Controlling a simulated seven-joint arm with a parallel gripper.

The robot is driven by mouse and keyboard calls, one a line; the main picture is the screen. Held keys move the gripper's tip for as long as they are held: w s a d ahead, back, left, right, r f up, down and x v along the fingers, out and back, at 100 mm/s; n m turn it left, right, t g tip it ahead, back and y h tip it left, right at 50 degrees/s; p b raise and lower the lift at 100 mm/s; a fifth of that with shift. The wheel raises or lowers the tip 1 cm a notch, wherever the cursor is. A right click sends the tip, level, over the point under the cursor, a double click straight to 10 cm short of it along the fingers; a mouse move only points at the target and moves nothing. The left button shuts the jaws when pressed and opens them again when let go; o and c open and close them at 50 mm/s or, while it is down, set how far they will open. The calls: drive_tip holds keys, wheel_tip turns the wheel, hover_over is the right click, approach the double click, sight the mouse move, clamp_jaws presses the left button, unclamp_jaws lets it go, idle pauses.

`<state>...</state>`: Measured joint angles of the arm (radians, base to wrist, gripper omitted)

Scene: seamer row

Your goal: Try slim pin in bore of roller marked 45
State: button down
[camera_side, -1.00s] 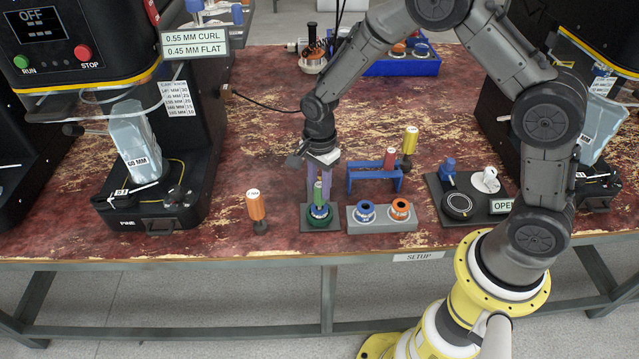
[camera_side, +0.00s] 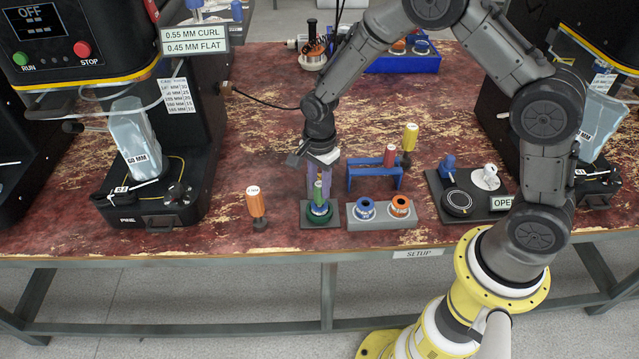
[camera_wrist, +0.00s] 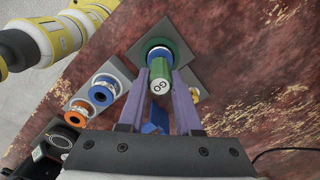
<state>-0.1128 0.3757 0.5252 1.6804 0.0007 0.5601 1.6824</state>
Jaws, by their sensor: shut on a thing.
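My gripper (camera_side: 319,187), with two purple fingers, is shut on an upright green-handled pin (camera_side: 319,192). The wrist view shows its round, marked top (camera_wrist: 160,87) between the fingers. The pin stands over a blue-and-white roller (camera_side: 319,208) in a dark green round holder (camera_side: 319,217) on a grey plate. The pin's lower end is hidden, so how far it sits in the bore cannot be told. Two other rollers, one blue (camera_side: 364,209) and one orange (camera_side: 400,206), lie in a grey block to the right. No roller marking is readable.
An orange-handled pin (camera_side: 256,205) stands at left. A black gauge plate (camera_side: 458,182) is at right. Black machines flank the table.

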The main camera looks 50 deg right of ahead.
drive_tip(key=shift+r, duration=0.15)
idle(0.5)
drive_tip(key=shift+r, duration=2.35)
